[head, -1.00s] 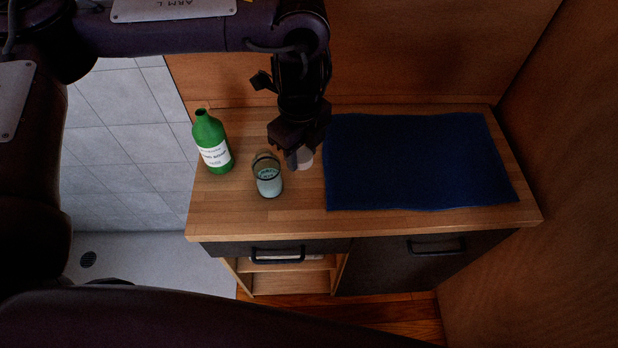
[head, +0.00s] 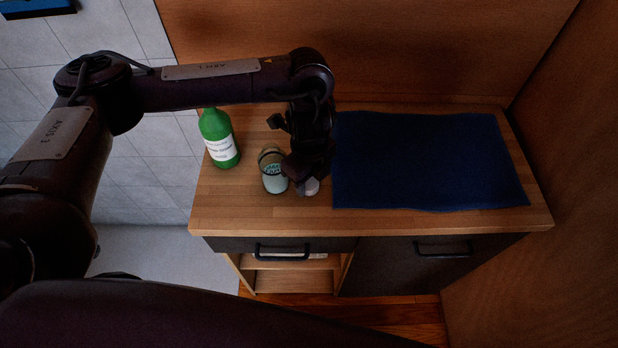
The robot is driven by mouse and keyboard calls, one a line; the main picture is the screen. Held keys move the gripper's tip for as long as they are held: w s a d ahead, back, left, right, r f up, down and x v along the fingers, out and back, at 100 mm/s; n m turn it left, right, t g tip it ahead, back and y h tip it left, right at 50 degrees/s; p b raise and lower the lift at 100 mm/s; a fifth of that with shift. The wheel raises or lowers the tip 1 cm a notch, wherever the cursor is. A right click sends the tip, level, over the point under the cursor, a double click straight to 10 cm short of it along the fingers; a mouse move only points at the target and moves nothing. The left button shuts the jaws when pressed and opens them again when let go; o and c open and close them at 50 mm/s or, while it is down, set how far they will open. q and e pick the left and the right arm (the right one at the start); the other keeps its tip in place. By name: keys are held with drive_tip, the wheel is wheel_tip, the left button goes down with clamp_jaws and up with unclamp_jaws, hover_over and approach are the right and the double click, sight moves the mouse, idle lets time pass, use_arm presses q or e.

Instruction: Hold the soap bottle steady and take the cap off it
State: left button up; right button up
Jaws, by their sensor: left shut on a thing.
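A green bottle (head: 220,150) with a white label stands upright at the left end of the wooden counter; my left arm passes in front of its top, so its mouth is hidden. My left gripper (head: 304,178) points down over the counter to the right of the bottle, apart from it. It is shut on a small pale grey-white piece (head: 310,187), mostly hidden by the fingers; I cannot tell if this is the cap. My right gripper is not in view.
A clear glass (head: 273,178) with pale contents stands just left of my left gripper, very close to it. A dark blue mat (head: 425,160) covers the counter's right part. The counter (head: 270,215) has a clear front strip. Wooden walls rise behind and right.

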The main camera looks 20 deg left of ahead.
sight(309, 183)
use_arm(q)
drive_tip(key=shift+f, duration=0.15)
drive_tip(key=o, duration=1.1)
drive_tip(key=shift+r, duration=0.45)
wheel_tip(309, 183, up, 11)
drive_tip(key=shift+r+p, duration=0.2)
drive_tip(key=shift+p, duration=0.3)
drive_tip(key=shift+s, duration=0.15)
